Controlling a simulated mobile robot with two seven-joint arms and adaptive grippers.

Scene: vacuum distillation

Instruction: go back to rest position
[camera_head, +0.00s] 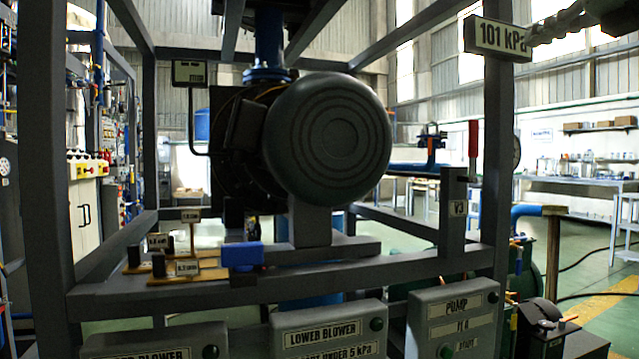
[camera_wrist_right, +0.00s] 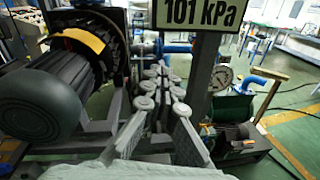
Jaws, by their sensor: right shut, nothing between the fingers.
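My right gripper (camera_head: 540,34) shows at the top right of the head view, beside the 101 kPa sign (camera_head: 498,37). In the right wrist view its fingers (camera_wrist_right: 160,78) come together, shut, with nothing seen between them. The same sign (camera_wrist_right: 204,12) shows there just above and right of the fingertips. Whether the gripper touches the sign or the frame is not clear. My left gripper is in neither view.
A dark frame (camera_head: 490,190) with a large round-ended motor (camera_head: 330,140) stands close ahead. Labelled boxes for the lower blower (camera_head: 330,333) and pump (camera_head: 455,318) sit low in front. A blue block (camera_head: 242,255) lies on the crossbar. A gauge (camera_wrist_right: 221,77) is right of the fingers.

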